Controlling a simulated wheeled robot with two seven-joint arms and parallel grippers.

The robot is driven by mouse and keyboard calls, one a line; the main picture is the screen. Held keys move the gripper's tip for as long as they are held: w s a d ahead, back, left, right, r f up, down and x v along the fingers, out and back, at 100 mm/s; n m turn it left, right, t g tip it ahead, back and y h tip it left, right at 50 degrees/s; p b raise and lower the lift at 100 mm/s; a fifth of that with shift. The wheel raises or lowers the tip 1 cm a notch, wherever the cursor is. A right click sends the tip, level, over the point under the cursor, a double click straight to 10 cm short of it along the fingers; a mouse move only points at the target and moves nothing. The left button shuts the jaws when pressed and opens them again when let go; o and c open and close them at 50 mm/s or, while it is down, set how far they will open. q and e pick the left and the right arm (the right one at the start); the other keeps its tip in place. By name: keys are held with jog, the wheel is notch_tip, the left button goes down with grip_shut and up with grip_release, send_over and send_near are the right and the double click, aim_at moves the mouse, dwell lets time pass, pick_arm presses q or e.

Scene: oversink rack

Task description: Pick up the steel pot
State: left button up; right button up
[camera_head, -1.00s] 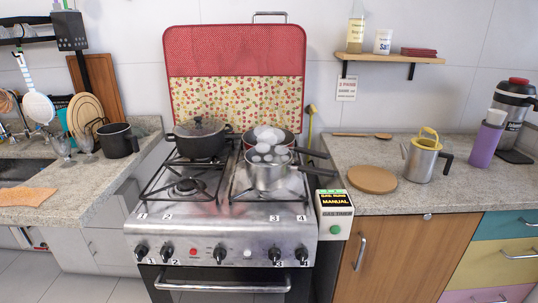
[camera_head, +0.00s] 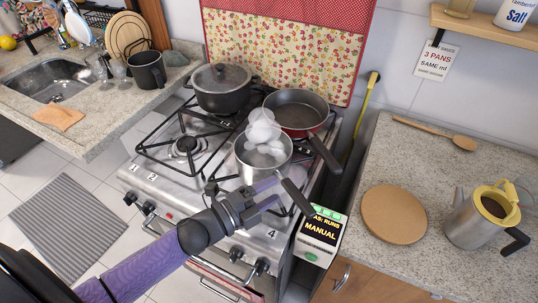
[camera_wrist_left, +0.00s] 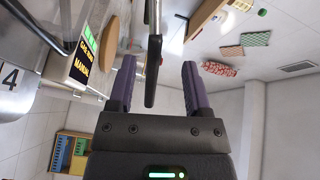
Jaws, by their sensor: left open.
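The steel pot (camera_head: 257,177) stands on the front right burner, with several white, egg-like rounded things (camera_head: 262,135) in and above it. Its dark handle (camera_head: 297,197) points toward the front right, over the stove's edge. My left gripper (camera_head: 274,194) is open beside the handle, just in front of the pot. In the left wrist view, a dark handle (camera_wrist_left: 151,75) extends between the open fingers of my left gripper (camera_wrist_left: 158,72), with gaps on both sides. My right gripper is out of view.
A red frying pan (camera_head: 296,110) sits behind the steel pot, its handle close by. A lidded dark pot (camera_head: 221,90) stands at the back left. The gas timer box (camera_head: 320,237) is right of the handle. The right counter holds a round board (camera_head: 394,214) and a kettle (camera_head: 470,222).

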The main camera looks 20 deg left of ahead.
aim_at(284, 187)
pick_arm(q)
jog(key=x, duration=0.6)
jog(key=shift+w+d+f+b, duration=0.2)
jog(key=shift+d+f+b, duration=0.1)
jog(key=shift+b, duration=0.1)
grip_shut()
dwell(0.9)
